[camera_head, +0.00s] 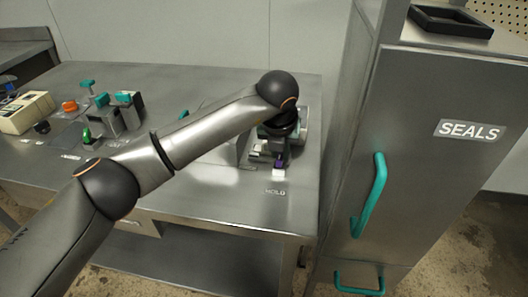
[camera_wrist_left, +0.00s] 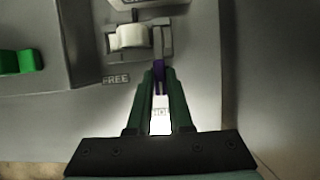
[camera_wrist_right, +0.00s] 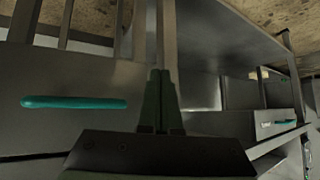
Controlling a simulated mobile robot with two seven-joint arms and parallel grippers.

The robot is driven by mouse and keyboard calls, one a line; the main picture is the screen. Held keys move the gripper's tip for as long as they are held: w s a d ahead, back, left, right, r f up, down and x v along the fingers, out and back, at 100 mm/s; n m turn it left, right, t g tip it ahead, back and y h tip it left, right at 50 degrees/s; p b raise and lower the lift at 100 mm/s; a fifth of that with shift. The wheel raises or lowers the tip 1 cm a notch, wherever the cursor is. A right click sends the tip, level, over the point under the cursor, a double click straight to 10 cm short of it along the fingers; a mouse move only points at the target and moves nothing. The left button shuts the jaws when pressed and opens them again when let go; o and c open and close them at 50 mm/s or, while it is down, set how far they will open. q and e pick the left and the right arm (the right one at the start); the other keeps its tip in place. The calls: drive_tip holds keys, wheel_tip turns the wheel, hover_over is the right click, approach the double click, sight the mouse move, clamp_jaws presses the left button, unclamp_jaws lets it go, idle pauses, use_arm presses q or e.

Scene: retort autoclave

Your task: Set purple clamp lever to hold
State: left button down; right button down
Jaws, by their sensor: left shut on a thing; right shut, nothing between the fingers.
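The purple clamp lever (camera_wrist_left: 158,68) points toward me from its clamp (camera_wrist_left: 135,38) in the left wrist view. My left gripper (camera_wrist_left: 159,80) is shut on the lever's end. The lever also shows as a small purple patch (camera_head: 281,163) in the head view, beside my left gripper (camera_head: 270,154), which my own arm partly hides. The HOLD label (camera_head: 275,191) lies on the table in front of the lever. The FREE label (camera_wrist_left: 116,79) is left of the lever. My right gripper (camera_wrist_right: 161,78) is shut and empty, away from the clamp.
The steel table (camera_head: 215,205) carries an orange knob (camera_head: 70,106), teal-handled parts (camera_head: 124,97) and a beige box (camera_head: 27,112) at left. A steel cabinet marked SEALS (camera_head: 468,130), with a teal handle (camera_head: 371,195), stands close at the right.

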use_arm(q)
drive_tip(key=shift+r, duration=0.1)
idle(0.4)
drive_tip(key=c, duration=0.8)
unclamp_jaws()
drive_tip(key=v, duration=1.2)
drive_tip(key=shift+r+p, duration=0.25)
drive_tip(key=shift+p, duration=0.05)
